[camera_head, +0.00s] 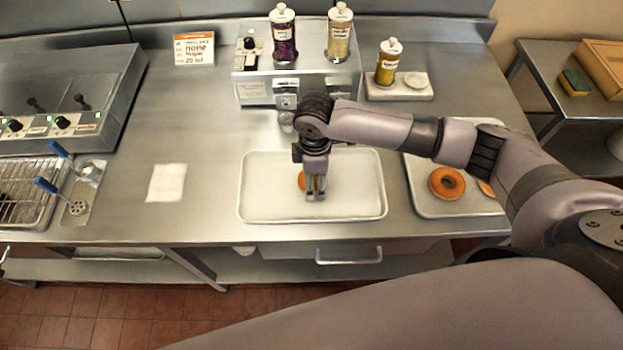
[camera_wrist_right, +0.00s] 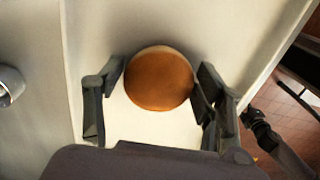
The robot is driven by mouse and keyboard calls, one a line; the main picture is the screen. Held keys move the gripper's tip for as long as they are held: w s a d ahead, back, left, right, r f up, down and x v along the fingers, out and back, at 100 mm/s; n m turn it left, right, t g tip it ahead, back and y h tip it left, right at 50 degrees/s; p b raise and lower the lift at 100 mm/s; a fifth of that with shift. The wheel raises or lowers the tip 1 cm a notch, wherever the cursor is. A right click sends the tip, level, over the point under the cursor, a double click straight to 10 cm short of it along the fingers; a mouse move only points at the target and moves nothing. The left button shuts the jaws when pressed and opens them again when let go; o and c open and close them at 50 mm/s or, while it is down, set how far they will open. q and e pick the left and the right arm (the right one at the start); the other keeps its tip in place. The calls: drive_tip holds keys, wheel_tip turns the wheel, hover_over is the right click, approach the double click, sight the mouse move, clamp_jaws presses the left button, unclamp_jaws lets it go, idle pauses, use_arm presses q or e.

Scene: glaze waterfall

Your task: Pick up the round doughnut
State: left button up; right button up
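The round doughnut (camera_wrist_right: 158,79), brown with a paler rim and no hole, lies on a white tray (camera_head: 262,208). In the head view the doughnut (camera_head: 302,181) is partly hidden behind my right gripper (camera_head: 315,196). That gripper points down over the tray. In the right wrist view the fingers of my right gripper (camera_wrist_right: 160,92) are spread, one on each side of the doughnut. They are very close to its sides; I cannot tell whether they touch it. My left gripper is not in view.
A ring doughnut (camera_head: 446,183) lies on another tray (camera_head: 425,205) at the right, partly behind my arm. A metal dispenser (camera_head: 262,90) with topping bottles stands behind. A white square (camera_head: 167,183) and a wire rack (camera_head: 27,190) are at the left.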

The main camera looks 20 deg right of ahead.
drive_tip(key=c, duration=0.6)
drive_tip(key=shift+c, duration=0.6)
drive_tip(key=shift+r, duration=0.1)
